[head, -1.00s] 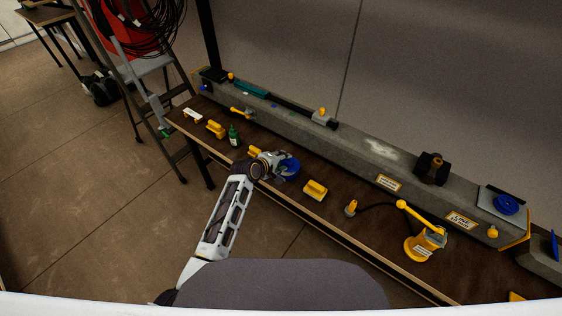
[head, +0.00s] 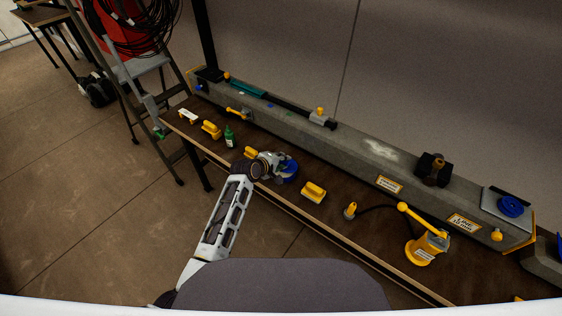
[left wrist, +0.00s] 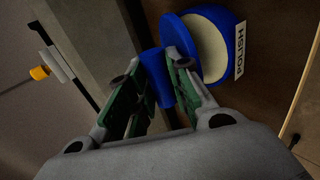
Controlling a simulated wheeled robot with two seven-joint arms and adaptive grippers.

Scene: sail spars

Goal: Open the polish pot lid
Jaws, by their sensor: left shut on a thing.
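The blue polish pot (left wrist: 203,47) with its white "POLISH" label is at the top of the left wrist view. Its pale, cream-coloured inside shows. A blue lid-like piece (left wrist: 153,68) stands edge-on between the fingers of my left gripper (left wrist: 152,80), which is shut on it. I cannot tell whether this piece is still joined to the pot. In the head view the blue pot (head: 289,172) shows at the front of the bench, partly hidden by my left gripper (head: 276,163). My right gripper is not in view.
The dark bench (head: 325,218) holds a yellow block (head: 313,192) right of the pot, a green bottle (head: 229,137) to its left and a yellow lamp-like device (head: 424,240) farther right. A grey beam (head: 350,150) runs along the back. A stepladder (head: 150,100) stands left.

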